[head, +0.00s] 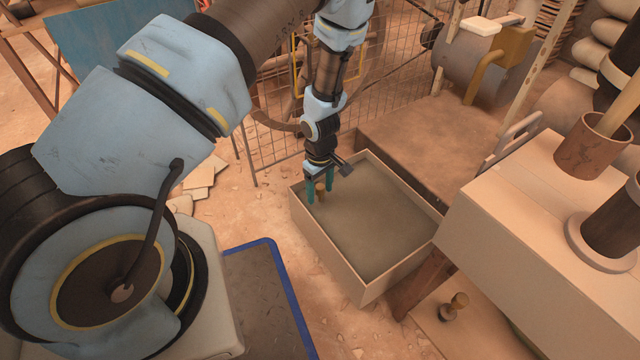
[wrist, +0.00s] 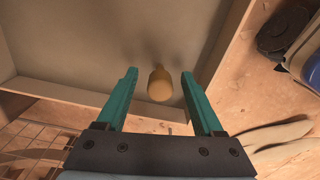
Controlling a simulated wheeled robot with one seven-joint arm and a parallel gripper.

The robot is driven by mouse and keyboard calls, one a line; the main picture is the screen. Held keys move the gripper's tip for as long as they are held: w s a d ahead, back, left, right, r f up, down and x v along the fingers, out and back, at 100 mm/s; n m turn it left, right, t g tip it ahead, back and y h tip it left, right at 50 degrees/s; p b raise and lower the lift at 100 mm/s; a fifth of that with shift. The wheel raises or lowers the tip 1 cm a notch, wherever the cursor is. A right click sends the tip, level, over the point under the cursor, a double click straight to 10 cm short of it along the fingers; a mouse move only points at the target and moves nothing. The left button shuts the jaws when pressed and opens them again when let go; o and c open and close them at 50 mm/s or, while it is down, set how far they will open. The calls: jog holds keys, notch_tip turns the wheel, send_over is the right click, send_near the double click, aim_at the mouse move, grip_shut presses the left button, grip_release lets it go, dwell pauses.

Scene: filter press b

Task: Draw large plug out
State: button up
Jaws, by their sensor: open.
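In the wrist view my gripper (wrist: 158,92) has one finger on each side of the plug, with clear gaps and no visible contact. A second plug (head: 453,307), with a tan knob and dark base, sits on a low board at the lower right.
A beige cabinet (head: 540,240) with brown pipe stubs stands right of the tray. A wire mesh fence (head: 270,130) is behind it. A blue-edged dark mat (head: 265,300) and pale slabs (head: 200,178) lie to the left. Sandy floor is open before the tray.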

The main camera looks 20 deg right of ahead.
aim_at(320, 204)
jog(key=shift+f+b, duration=0.6)
jog(key=shift+f, duration=1.2)
jog(key=shift+c, duration=0.2)
grip_shut()
